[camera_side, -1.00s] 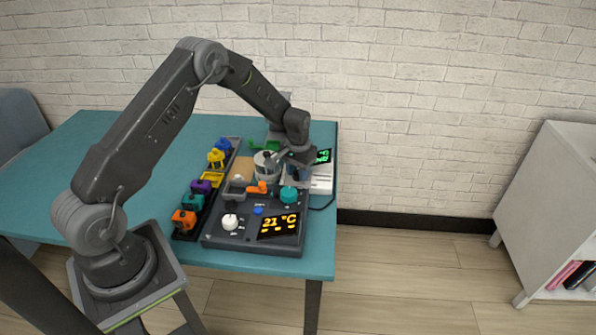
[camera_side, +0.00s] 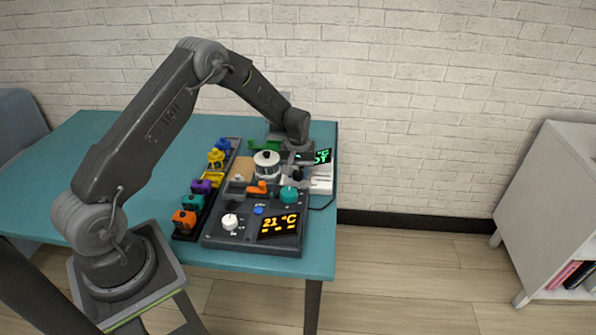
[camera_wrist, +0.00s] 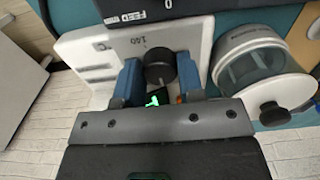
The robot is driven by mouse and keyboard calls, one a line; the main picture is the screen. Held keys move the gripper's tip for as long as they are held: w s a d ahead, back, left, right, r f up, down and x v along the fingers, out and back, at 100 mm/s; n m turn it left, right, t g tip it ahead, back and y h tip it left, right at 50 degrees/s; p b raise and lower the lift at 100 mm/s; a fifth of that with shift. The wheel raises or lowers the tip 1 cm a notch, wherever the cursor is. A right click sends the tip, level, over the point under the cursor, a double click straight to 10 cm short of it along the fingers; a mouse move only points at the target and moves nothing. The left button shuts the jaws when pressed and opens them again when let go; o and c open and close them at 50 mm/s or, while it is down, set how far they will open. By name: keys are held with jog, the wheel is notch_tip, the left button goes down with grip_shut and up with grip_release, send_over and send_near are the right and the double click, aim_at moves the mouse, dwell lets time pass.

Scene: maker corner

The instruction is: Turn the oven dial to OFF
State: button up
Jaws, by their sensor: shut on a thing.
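The oven dial is a black round knob (camera_wrist: 160,67) on a white unit (camera_wrist: 196,34), seen in the wrist view. A printed label reading about 140 sits above the dial. My gripper (camera_wrist: 160,76) has its two blue fingers on either side of the dial and is shut on it. In the side view my gripper (camera_side: 297,172) is over the white unit (camera_side: 321,185) at the right of the table, and the dial is hidden or too small to tell.
A round white-lidded container (camera_side: 266,165) is close to the left of my gripper. Coloured pieces stand in a black tray (camera_side: 186,234). The table's left side is clear.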

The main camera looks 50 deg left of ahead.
aim_at(298, 173)
dwell(0.3)
jog(key=o, duration=0.6)
jog(key=shift+o, duration=0.2)
notch_tip(298, 173, up, 14)
